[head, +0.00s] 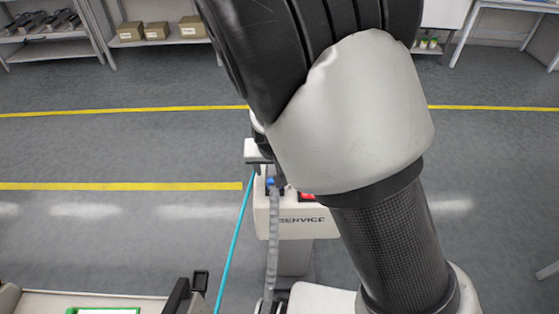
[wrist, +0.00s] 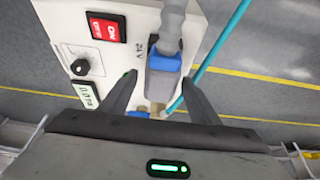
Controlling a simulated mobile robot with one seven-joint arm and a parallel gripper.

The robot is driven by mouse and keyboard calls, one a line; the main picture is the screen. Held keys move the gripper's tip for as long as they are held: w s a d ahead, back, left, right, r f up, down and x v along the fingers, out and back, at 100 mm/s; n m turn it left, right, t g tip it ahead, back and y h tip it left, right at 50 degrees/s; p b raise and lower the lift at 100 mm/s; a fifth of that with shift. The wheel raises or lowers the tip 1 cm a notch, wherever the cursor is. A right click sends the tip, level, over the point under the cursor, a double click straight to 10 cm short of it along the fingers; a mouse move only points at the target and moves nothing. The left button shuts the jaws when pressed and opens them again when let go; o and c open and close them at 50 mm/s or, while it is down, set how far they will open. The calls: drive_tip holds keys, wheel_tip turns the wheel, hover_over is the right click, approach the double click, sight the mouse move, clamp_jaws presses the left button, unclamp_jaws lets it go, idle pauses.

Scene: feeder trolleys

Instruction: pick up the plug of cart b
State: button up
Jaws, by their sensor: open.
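A blue plug (wrist: 163,62) with a thick grey hose sits at the white service box (wrist: 120,25) in the wrist view. In the head view the blue plug (head: 270,182) shows small at the top of the box (head: 290,224), with its grey ribbed hose running down. No cart label is readable on it. My gripper (wrist: 160,82) is open, its two dark fingers on either side of the plug's lower part in the picture. I cannot tell whether they touch it. In the head view my arm hides most of the gripper.
A cyan cable (wrist: 218,45) runs close by the right finger. The box carries a red switch (wrist: 106,28), a black knob (wrist: 79,67) and a small display (wrist: 85,94). A trolley top (head: 90,301) stands at lower left. Open floor lies around the box.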

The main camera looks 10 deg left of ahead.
drive_tip(key=shift+c, duration=0.4)
clamp_jaws()
wheel_tip(320, 180, up, 10)
drive_tip(key=p, duration=0.3)
wheel_tip(320, 180, up, 3)
drive_tip(key=p, duration=0.3)
drive_tip(key=shift+r, duration=0.1)
